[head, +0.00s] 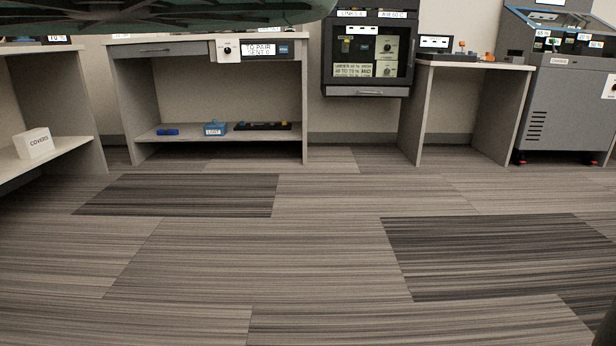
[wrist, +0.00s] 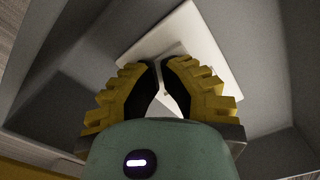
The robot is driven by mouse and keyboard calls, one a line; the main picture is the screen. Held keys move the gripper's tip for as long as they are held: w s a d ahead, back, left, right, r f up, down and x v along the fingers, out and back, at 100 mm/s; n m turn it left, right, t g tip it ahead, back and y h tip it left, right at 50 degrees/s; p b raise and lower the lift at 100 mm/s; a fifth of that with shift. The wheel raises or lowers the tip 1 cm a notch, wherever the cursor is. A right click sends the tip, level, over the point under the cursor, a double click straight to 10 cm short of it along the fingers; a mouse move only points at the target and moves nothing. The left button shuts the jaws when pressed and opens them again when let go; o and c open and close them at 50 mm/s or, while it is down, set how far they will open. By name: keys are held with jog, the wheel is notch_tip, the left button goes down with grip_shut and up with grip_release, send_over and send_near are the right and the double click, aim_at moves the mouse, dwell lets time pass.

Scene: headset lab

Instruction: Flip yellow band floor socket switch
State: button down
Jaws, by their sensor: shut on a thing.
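My gripper (wrist: 161,66) shows in the wrist view with its yellow fingers and black pads drawn together at the tips. It is shut on a small pale part between the tips, which they mostly hide. Just beyond the tips is a white flat plate (wrist: 190,38), tilted in the picture, inside a grey recess (wrist: 248,35). I cannot tell whether this plate is the floor socket, and no yellow band or switch can be made out on it. In the head view neither my gripper nor a floor socket can be recognised.
A wide striped carpet floor (head: 260,250) is clear in the head view. At the back stand a shelf desk (head: 212,128), a dark wall cabinet (head: 368,92), a small table (head: 470,66) and a grey console (head: 565,105). A white COVERS box (head: 34,143) is at left.

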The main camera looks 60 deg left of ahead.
notch_tip(320, 180, up, 7)
jog(key=p, duration=0.7)
jog(key=shift+r, duration=0.1)
